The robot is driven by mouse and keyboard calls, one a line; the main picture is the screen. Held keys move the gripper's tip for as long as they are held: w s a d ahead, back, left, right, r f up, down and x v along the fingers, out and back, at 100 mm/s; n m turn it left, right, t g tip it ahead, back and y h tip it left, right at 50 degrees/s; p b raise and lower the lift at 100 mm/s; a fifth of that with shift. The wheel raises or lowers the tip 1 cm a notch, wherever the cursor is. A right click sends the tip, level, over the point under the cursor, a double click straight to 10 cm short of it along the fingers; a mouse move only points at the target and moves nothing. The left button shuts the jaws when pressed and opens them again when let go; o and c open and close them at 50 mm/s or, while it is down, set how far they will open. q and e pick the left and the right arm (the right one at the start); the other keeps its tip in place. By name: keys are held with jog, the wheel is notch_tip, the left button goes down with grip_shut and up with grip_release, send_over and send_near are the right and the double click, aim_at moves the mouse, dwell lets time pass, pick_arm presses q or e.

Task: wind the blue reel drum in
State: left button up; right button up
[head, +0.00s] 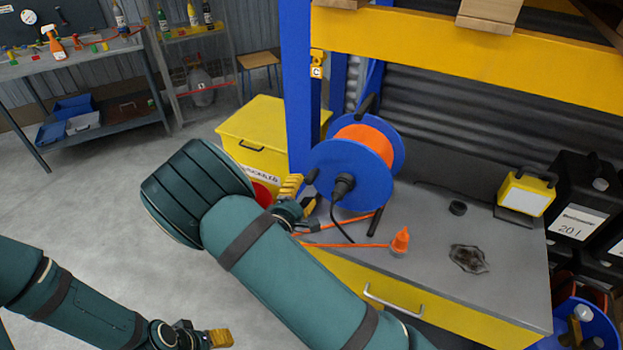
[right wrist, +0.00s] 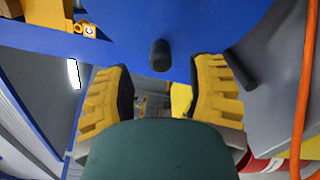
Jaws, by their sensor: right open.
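The blue reel drum (head: 346,180), wound with orange cable, stands upright on the grey-topped bench. A black crank knob (head: 311,177) sticks out from its near face at the left edge. My right gripper (head: 301,196) is open beside the drum's left edge. In the right wrist view, the drum's blue face (right wrist: 205,25) fills the top and the black knob (right wrist: 160,55) shows between the two yellow fingers (right wrist: 160,88), with a gap on either side. My left gripper (head: 215,339) is low in the head view, away from the drum; its opening is unclear.
Orange cable (head: 345,245) runs over the bench (head: 440,220) beside an orange nozzle-like piece (head: 400,241). A black ring, a dark patch and a yellow lamp (head: 526,194) are further right. A blue rack post (head: 296,90) and yellow bin (head: 262,135) stand close left of the drum.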

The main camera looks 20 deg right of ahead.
aim_at(308, 183)
jog(key=shift+x, duration=2.55)
jog(key=shift+a, duration=0.1)
grip_shut()
